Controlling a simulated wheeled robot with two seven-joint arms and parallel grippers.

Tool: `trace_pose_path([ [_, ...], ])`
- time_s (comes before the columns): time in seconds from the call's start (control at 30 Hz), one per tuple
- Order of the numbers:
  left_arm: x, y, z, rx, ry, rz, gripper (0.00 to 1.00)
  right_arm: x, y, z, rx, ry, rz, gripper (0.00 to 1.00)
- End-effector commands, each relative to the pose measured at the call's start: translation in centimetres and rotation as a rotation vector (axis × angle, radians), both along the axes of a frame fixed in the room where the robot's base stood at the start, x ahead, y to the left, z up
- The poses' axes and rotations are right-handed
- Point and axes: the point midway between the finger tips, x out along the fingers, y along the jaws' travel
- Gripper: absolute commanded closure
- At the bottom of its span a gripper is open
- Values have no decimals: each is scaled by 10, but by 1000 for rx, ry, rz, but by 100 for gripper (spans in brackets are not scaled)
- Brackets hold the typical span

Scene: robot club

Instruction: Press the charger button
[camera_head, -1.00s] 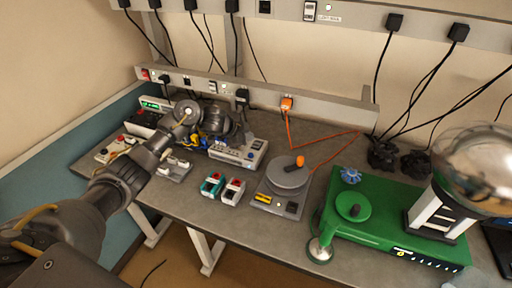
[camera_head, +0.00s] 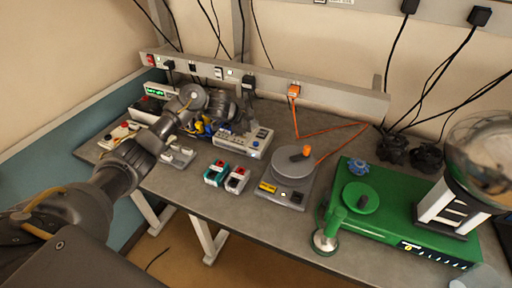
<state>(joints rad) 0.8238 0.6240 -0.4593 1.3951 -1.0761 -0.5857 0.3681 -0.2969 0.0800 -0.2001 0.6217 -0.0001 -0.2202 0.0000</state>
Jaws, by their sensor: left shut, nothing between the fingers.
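A light grey box with a small display and buttons on its front (camera_head: 250,143) stands at the back of the bench, left of centre. It looks like the charger, but I cannot tell for sure. My left gripper (camera_head: 232,122) is shut and empty, just above and behind the box's left part. The fingertips are dark and small, and I cannot tell whether they touch the box. My left forearm and wrist cross the left of the picture. The right gripper is not in view.
Teal and red-white small units (camera_head: 226,178) lie in front. A grey turntable-like device (camera_head: 290,172) is right of them, then a green machine (camera_head: 395,215). A power rail (camera_head: 340,98) and cables run behind. Another device (camera_head: 155,92) with a green display stands left.

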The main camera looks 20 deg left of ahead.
Motion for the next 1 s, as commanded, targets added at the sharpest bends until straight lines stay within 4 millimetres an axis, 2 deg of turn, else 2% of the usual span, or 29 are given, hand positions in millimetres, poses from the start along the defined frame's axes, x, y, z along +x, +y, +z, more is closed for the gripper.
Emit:
trace_pose_path([
  [0.03,0,0,-13,0,0,0,100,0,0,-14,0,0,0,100],
  [0.3,0,0,-47,0,0,0,100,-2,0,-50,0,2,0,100],
  [0.53,0,-1,-63,0,2,-1,100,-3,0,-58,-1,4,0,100],
  [1.0,0,0,-64,-1,0,-1,100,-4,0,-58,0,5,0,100],
])
